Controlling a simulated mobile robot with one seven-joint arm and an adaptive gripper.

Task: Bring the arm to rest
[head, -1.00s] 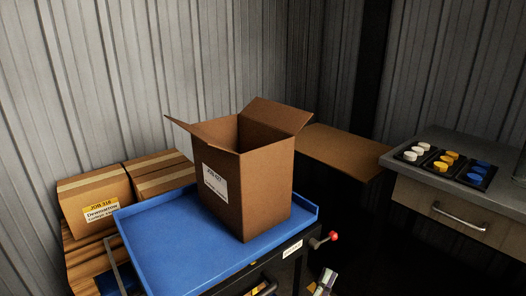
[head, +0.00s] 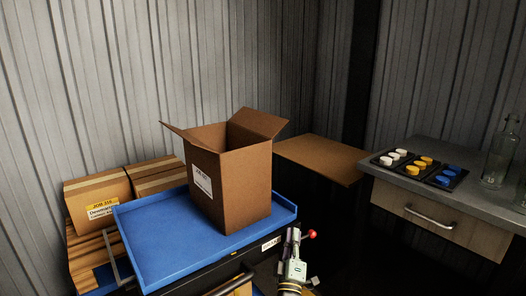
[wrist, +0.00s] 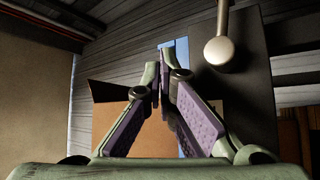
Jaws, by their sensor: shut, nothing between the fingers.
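My gripper (head: 294,234) stands upright in front of the blue-topped cart, near its right front corner, in the head view. In the wrist view its purple-padded fingers (wrist: 163,72) come together at the tips, shut and empty. The open cardboard box (head: 232,190) with a white label stands on the blue cart top (head: 160,245), behind and left of my gripper. No contact with the box shows.
A lever with a red knob (head: 311,234) is close to my gripper. Closed cartons (head: 97,194) stand at left. A grey counter (head: 440,212) at right bears a black tray (head: 409,171) of white, yellow and blue pieces and clear bottles (head: 499,158).

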